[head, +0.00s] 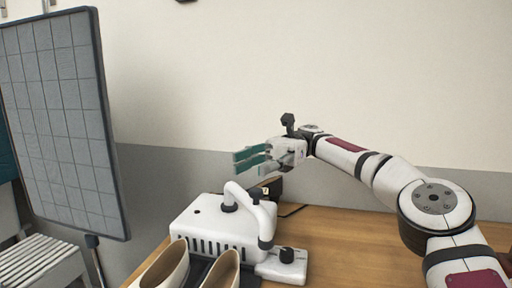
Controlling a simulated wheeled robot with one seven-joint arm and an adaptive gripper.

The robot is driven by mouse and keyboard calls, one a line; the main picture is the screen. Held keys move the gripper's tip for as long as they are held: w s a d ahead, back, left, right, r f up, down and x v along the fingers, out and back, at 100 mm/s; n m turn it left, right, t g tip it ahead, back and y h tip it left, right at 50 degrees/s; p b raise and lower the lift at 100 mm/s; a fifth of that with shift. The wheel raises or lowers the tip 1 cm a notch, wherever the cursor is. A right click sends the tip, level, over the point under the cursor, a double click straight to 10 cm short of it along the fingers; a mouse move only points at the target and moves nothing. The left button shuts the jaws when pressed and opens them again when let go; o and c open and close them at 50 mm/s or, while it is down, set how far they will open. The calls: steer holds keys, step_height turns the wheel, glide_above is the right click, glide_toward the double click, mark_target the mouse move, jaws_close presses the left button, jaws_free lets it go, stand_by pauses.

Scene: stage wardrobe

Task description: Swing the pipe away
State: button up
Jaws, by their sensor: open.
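A white bent pipe (266,214) arches over a white slotted box (205,228) on the wooden table. Its left end comes down at a dark collar on the box top, and its right end runs down beside a small white block (281,270) with a black knob (287,254). My gripper (238,161) has teal fingers, which are apart and empty. It shows above and behind the pipe, pointing left, and appears not to touch it. The exact depth between them is hard to tell.
A pair of cream shoes (168,266) stands at the front of the box, partly cut off by the frame. A dark object with a cable is behind the pipe. A grey gridded panel (70,120) and slatted seat (40,262) are left. The table (345,240) is bare to the right.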

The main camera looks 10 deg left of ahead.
steer(key=shift+r, duration=2.05)
